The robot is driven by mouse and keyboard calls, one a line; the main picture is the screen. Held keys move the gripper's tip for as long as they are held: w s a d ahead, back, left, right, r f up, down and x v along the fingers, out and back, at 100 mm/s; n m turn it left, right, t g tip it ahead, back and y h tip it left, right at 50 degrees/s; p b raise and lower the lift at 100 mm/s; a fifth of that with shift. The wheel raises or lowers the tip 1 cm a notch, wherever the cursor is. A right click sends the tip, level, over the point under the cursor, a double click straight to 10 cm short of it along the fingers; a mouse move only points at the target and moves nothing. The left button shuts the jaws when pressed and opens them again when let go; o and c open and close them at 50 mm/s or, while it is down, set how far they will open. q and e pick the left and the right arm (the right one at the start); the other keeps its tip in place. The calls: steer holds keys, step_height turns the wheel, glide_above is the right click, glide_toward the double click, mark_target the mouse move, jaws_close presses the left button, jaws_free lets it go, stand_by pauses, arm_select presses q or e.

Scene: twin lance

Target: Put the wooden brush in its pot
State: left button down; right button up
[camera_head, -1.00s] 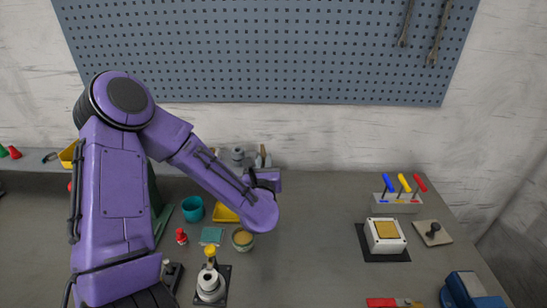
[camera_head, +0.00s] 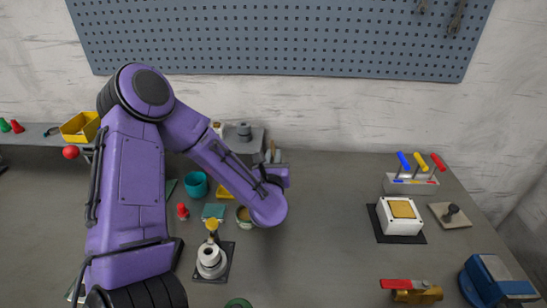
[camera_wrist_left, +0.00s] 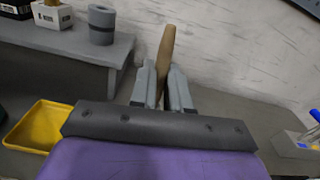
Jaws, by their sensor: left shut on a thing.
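My left gripper (camera_head: 273,155) points away from me toward the wall, beyond my purple wrist. In the left wrist view its two grey fingers (camera_wrist_left: 162,87) are shut on a brown wooden piece, the wooden brush (camera_wrist_left: 166,50). The brush sticks up from between the fingers, slightly tilted; its lower part is hidden. A small pale pot (camera_head: 244,222) with a tan inside stands on the bench, partly covered by my wrist. A teal cup (camera_head: 196,185) stands left of it. I cannot tell which is the brush's pot. My right gripper is not in view.
A grey raised shelf (camera_wrist_left: 75,50) with a grey cylinder (camera_wrist_left: 102,25) is left of the fingers. A yellow bin (camera_wrist_left: 40,127) sits below it. A white box (camera_head: 400,216) and a tool rack (camera_head: 411,184) stand at right. The bench (camera_head: 325,215) between is clear.

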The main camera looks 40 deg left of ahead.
arm_select(q)
steer(key=shift+f+b, duration=0.5)
steer(key=shift+f, duration=0.35)
steer(key=c, duration=1)
jaws_free()
steer(key=shift+p+v, duration=2.15)
steer(key=shift+v, duration=3.15)
